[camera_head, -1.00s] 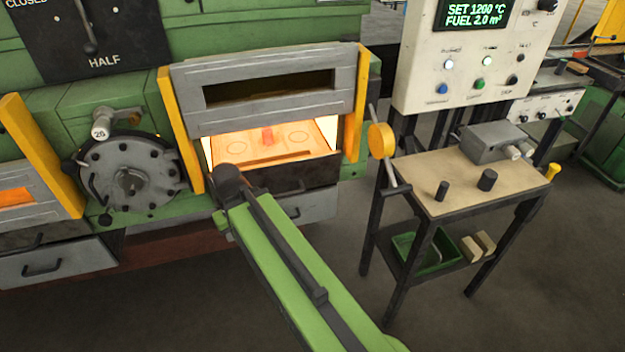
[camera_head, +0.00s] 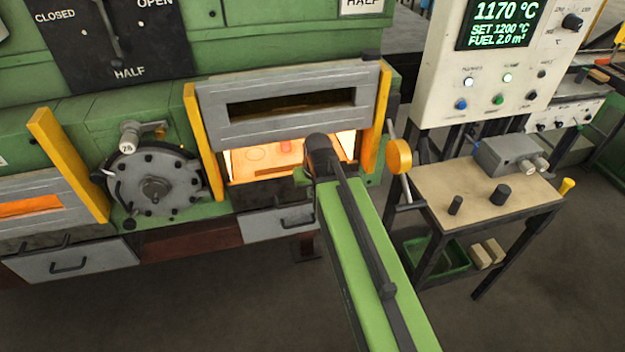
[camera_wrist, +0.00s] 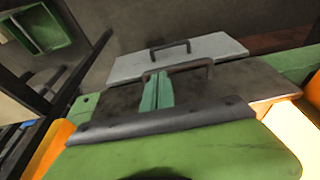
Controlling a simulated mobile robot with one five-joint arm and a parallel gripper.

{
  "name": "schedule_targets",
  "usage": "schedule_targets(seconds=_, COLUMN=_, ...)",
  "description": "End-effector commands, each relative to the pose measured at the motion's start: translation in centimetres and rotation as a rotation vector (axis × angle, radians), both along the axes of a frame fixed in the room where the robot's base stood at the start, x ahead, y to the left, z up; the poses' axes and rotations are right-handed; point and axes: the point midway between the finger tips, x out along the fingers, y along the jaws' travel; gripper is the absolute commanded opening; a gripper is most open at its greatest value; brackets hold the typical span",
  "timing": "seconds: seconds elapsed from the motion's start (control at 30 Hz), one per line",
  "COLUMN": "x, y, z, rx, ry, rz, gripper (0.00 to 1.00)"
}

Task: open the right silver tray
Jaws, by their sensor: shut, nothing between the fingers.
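The right silver tray (camera_head: 262,226) is a grey drawer front with a dark handle, low under the right glowing furnace opening. It looks closed, and my arm hides its right part. In the wrist view the tray (camera_wrist: 218,46) appears upside down, with its handle (camera_wrist: 170,47) near the top. My gripper (camera_wrist: 159,74) shows there as two green fingers, shut and empty. In the picture the fingertips are over the dark panel, beside the left end of its brown handle (camera_wrist: 193,65) and below the tray's handle. I cannot tell whether they touch anything. The head view hides the fingers behind my arm.
The left silver tray (camera_head: 100,259) is at the far left. Hot furnace opening (camera_head: 250,162) is just above the tray. Floor in front is open.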

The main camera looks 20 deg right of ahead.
Motion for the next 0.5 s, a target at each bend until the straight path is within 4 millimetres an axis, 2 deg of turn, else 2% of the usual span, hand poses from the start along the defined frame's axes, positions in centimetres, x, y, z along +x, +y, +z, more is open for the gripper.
schedule_targets(seconds=0.03, x=1.2, y=-0.4, z=2.3, rx=-0.001, ry=-0.034, rz=-0.002, gripper=0.00)
schedule_targets(seconds=0.13, x=2.3, y=-0.7, z=2.9, rx=-0.003, ry=-0.074, rz=-0.003, gripper=0.00)
schedule_targets(seconds=0.37, x=2.6, y=-0.7, z=1.7, rx=-0.005, ry=-0.078, rz=-0.001, gripper=0.00)
schedule_targets(seconds=0.5, x=3.2, y=-0.7, z=-0.2, rx=-0.004, ry=-0.077, rz=-0.001, gripper=0.00)
